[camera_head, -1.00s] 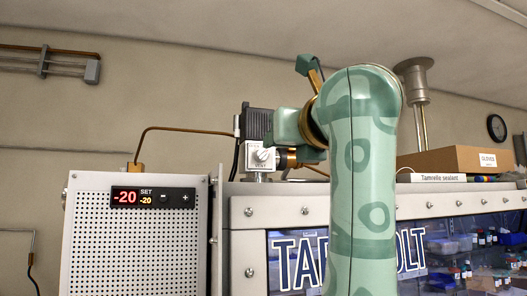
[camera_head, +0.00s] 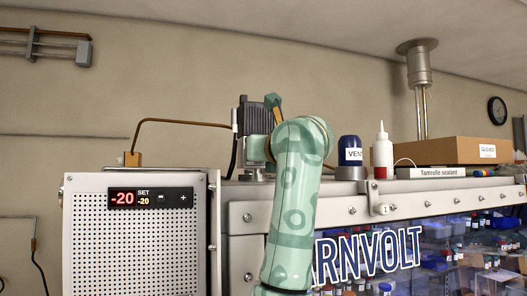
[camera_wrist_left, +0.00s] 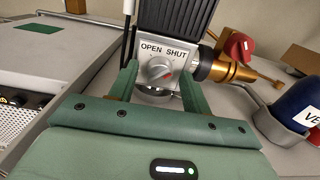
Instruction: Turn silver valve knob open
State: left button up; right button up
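The silver valve knob (camera_wrist_left: 158,70) is round with a red mark, on a plate lettered OPEN and SHUT below a black finned housing (camera_wrist_left: 176,18). My left gripper (camera_wrist_left: 159,76) is open, with one green finger on each side of the knob. I cannot tell whether the fingers touch it. The red mark seems nearer the SHUT side, though its exact angle is hard to read. In the head view the housing (camera_head: 252,117) shows, but my green arm hides the knob. My right gripper is not in view.
A brass fitting with a red handle (camera_wrist_left: 237,46) sits right of the valve. A blue-capped VENT piece (camera_head: 350,151), a white bottle (camera_head: 382,152) and a cardboard box (camera_head: 455,151) stand on the glove box top. A perforated unit (camera_head: 138,240) displays -20 at left.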

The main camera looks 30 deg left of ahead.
pick_arm(q)
jog(key=c, duration=0.8)
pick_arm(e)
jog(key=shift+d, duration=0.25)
pick_arm(q)
jog(key=shift+n, duration=0.5)
jog(key=n, duration=0.3)
jog(key=shift+n, duration=0.4)
jog(key=n, duration=0.4)
jog(key=shift+b, duration=0.35)
jog(key=n, duration=0.5)
jog(key=shift+n, duration=2)
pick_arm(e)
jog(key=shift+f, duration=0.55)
pick_arm(q)
jog(key=shift+w+f, duration=0.1)
